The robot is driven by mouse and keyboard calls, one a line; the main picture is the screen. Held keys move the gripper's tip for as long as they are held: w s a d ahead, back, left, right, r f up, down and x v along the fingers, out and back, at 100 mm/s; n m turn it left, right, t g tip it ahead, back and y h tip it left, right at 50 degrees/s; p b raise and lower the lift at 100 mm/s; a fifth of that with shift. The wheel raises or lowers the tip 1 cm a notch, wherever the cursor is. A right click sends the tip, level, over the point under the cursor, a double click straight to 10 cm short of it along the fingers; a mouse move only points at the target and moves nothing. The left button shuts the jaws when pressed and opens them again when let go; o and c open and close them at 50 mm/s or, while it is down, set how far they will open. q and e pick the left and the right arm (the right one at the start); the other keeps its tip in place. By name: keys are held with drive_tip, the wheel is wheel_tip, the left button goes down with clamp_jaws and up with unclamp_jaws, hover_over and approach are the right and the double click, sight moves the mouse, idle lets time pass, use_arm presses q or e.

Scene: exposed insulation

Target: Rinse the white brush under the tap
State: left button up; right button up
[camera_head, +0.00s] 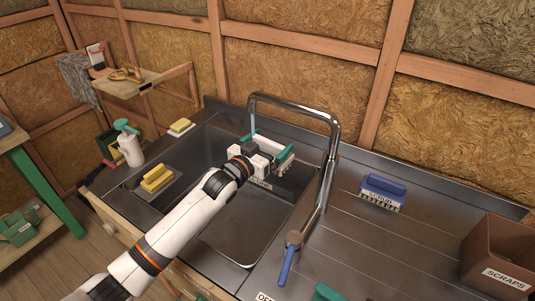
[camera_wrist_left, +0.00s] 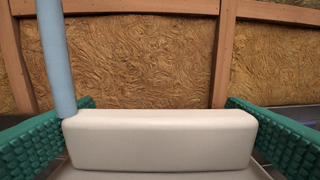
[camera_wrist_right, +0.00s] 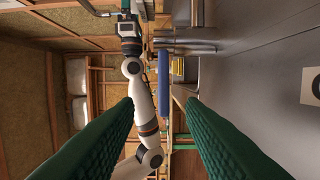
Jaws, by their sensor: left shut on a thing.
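The white brush (camera_head: 273,147) is held over the sink basin (camera_head: 245,220). My left gripper (camera_head: 268,152) is shut on it, with a green finger at each end. In the left wrist view the white brush (camera_wrist_left: 160,140) fills the space between the fingers. A pale blue water stream (camera_wrist_left: 57,60) comes down at its left end and appears to meet it there. The chrome tap (camera_head: 333,130) arches over the sink, with the stream (camera_head: 253,120) under its spout. Its blue lever (camera_head: 287,262) stands at the near side. My right gripper (camera_wrist_right: 165,125) is open and empty, near the lever.
A brown SCRAPS bin (camera_head: 500,258) stands at far right. Yellow sponges (camera_head: 157,178) and a spray bottle (camera_head: 130,145) are left of the basin. A partly cut-off label (camera_head: 265,297) shows near the lever.

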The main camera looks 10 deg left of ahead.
drive_tip(key=shift+r, duration=0.1)
drive_tip(key=shift+c, duration=0.4)
drive_tip(key=shift+s, duration=0.1)
clamp_jaws()
drive_tip(key=shift+s+m+t, duration=0.3)
drive_tip(key=s+d+m+t+h, duration=0.2)
drive_tip(key=s+d+t+h, duration=0.1)
drive_tip(key=s+d+m+t+h, duration=0.1)
drive_tip(key=shift+s+d+f+m+h, duration=0.15)
drive_tip(key=shift+s+f+m+h, duration=0.15)
drive_tip(key=shift+s+m, duration=0.1)
approach(289, 258)
drive_tip(key=w, duration=0.2)
drive_tip(key=w+d+f, duration=0.1)
drive_tip(key=shift+w, duration=0.2)
drive_tip(key=shift+w+a, duration=0.1)
drive_tip(key=shift+a, duration=1.9)
